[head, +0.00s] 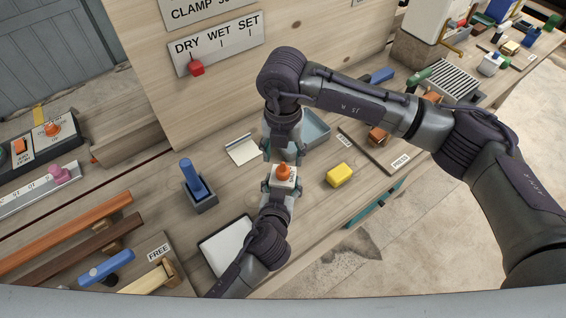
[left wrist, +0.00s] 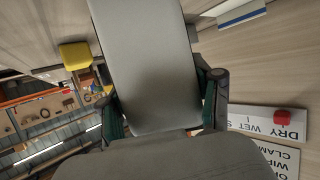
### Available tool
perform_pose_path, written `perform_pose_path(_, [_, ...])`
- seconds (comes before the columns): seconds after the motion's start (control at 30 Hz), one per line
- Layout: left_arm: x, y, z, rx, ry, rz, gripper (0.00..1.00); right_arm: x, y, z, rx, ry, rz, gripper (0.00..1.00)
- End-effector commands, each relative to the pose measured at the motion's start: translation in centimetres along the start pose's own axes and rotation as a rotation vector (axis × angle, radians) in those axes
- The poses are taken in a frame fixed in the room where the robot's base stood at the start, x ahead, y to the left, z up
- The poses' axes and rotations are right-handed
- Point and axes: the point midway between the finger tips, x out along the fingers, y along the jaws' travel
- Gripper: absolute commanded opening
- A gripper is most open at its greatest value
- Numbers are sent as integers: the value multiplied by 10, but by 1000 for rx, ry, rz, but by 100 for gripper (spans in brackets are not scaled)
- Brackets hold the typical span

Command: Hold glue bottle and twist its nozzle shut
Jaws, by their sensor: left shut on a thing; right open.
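The glue bottle, with its orange nozzle (head: 284,171) and pale body (head: 286,184), is at the middle of the head view. My left gripper (head: 280,188) is shut on the bottle's body from below in the picture. In the left wrist view the body (left wrist: 150,60) fills the space between the fingers as a large grey slab; the nozzle is not visible there. My right gripper (head: 283,155) is open, just above the nozzle in the picture, with its fingers pointing towards it. A small gap seems to separate them, and I cannot tell whether they touch.
A yellow block (head: 340,175) lies right of the bottle, and a blue-grey tray (head: 316,128) sits behind my right gripper. A blue-handled tool stands in a grey holder (head: 202,202) at left. A white pad (head: 224,246) lies near my left arm. The DRY WET SET sign (head: 218,44) is behind.

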Motion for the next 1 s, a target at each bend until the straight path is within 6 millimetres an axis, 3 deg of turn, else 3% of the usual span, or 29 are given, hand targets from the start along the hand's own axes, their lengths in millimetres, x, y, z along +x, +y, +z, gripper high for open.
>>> perform_pose_path(0.1, [0,0,2,0,-3,0,8,-27,0,1,-1,-4,2,61])
perform_pose_path(0.33, [0,0,2,0,-3,0,8,-60,0,1,1,-2,0,61])
perform_pose_path(0.83, [0,0,1,0,-3,0,8,-67,0,0,1,0,0,61])
perform_pose_path(0.87, [0,0,1,0,-3,0,69,-67,0,0,1,0,0,61])
perform_pose_path(1.0, [0,0,1,0,-2,0,92,-67,0,0,1,0,0,61])
